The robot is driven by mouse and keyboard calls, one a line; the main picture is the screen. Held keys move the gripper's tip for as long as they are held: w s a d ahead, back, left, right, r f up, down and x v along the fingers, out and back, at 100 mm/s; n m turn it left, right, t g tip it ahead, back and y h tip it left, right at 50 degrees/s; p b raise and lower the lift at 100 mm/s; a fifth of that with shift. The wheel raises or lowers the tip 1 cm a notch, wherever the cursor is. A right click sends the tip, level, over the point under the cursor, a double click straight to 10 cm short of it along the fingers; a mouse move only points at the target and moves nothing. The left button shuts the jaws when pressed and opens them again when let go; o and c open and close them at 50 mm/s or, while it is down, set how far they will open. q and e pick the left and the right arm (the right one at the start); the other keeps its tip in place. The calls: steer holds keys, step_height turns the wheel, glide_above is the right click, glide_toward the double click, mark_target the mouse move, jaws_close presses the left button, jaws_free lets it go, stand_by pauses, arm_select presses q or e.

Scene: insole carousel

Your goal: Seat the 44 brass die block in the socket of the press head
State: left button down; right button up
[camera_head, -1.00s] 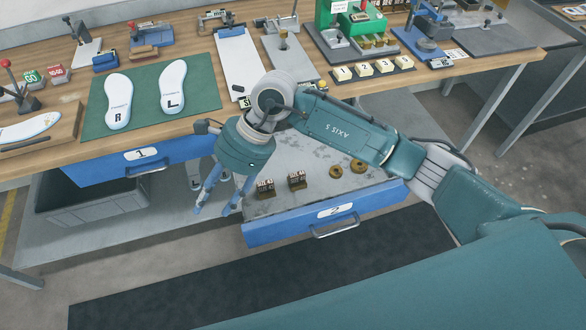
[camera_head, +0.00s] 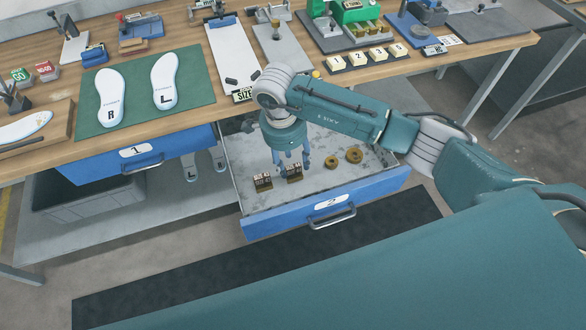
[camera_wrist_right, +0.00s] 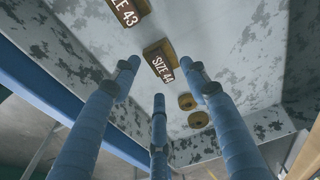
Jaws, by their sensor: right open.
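The 44 brass die block (camera_head: 293,173) stands in the open drawer marked 2, and its SIZE 44 label is readable in the right wrist view (camera_wrist_right: 160,62). The SIZE 43 block (camera_head: 263,183) stands to its left and is partly cut off in the right wrist view (camera_wrist_right: 127,8). My right gripper (camera_head: 290,161) points down into the drawer, open and empty. In the right wrist view its fingers (camera_wrist_right: 162,80) are spread, with the 44 block seen beyond their tips. I cannot make out the press head's socket. My left gripper is not in view.
Drawer 2 (camera_head: 270,227) has raised walls, and two brass rings (camera_head: 331,162) lie right of the blocks. The bench edge and SIZE sign (camera_head: 243,95) are close behind my arm. A green machine (camera_head: 350,12) stands at the back. Drawer 1 (camera_head: 180,150) is at left.

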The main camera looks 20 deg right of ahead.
mark_target(293, 171)
steer(key=shift+d+f, duration=0.2)
steer(key=shift+f, duration=1.1)
jaws_close()
steer(key=shift+r, duration=0.1)
